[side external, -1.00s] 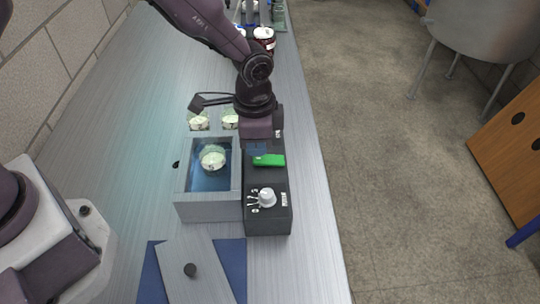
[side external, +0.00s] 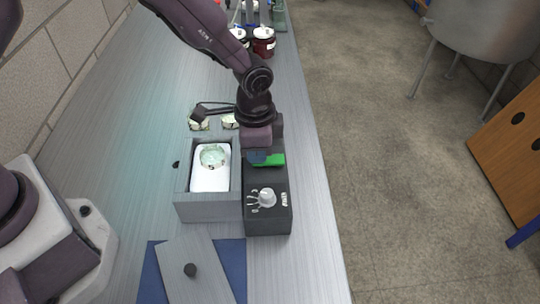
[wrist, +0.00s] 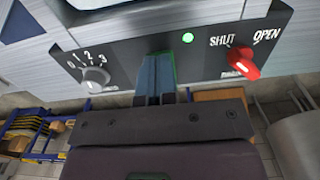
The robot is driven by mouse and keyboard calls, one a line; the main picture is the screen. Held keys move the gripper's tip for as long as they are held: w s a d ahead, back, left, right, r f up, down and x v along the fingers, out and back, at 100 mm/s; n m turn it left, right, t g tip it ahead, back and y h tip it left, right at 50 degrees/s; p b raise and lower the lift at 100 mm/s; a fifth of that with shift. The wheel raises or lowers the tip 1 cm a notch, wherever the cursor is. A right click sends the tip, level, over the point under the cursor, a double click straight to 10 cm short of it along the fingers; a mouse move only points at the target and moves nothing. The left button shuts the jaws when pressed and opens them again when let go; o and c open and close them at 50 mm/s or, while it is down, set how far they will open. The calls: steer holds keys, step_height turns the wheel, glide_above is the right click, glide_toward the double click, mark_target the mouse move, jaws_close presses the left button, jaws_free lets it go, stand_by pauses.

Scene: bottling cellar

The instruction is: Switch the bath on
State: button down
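The bath (side external: 208,208) is a grey open box on the bench, with a bright white inside and a round pale item (side external: 214,156) in it. Its dark control box (side external: 267,222) stands against its right side. The control box has a green rocker switch (side external: 276,159) and a white dial (side external: 267,198). My gripper (side external: 257,159) is down at the switch, its blue fingers together, seemingly touching it. In the wrist view the fingers (wrist: 157,78) cover most of the green switch. A green lamp (wrist: 188,38) glows beside them.
The wrist view also shows a red SHUT/OPEN lever (wrist: 243,64) and the numbered dial (wrist: 95,78). A grey lid (side external: 196,270) with a black knob lies on a blue mat (side external: 151,281) in front. Jars (side external: 263,42) stand at the back.

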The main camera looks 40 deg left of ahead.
steer(key=shift+r, duration=3)
steer(key=shift+s+a+f+n+g, duration=0.2)
steer(key=shift+s+n, duration=0.05)
steer(key=shift+s, duration=0.25)
steer(key=shift+s+a+f+n+g, duration=0.15)
steer(key=shift+s+a+n+g, duration=0.1)
steer(key=shift+s, duration=0.25)
steer(key=s+a+r+n+t, duration=0.3)
steer(key=s+a+r+n, duration=0.1)
steer(key=s+a+r, duration=0.3)
steer(key=s+a+r+n+t, duration=0.3)
steer(key=s+a+r, duration=0.4)
steer(key=r, duration=0.8)
steer(key=s+n, duration=0.1)
steer(key=s, duration=0.2)
steer(key=shift+s+a, duration=0.25)
steer(key=shift+s, duration=0.15)
steer(key=shift+t, duration=0.25)
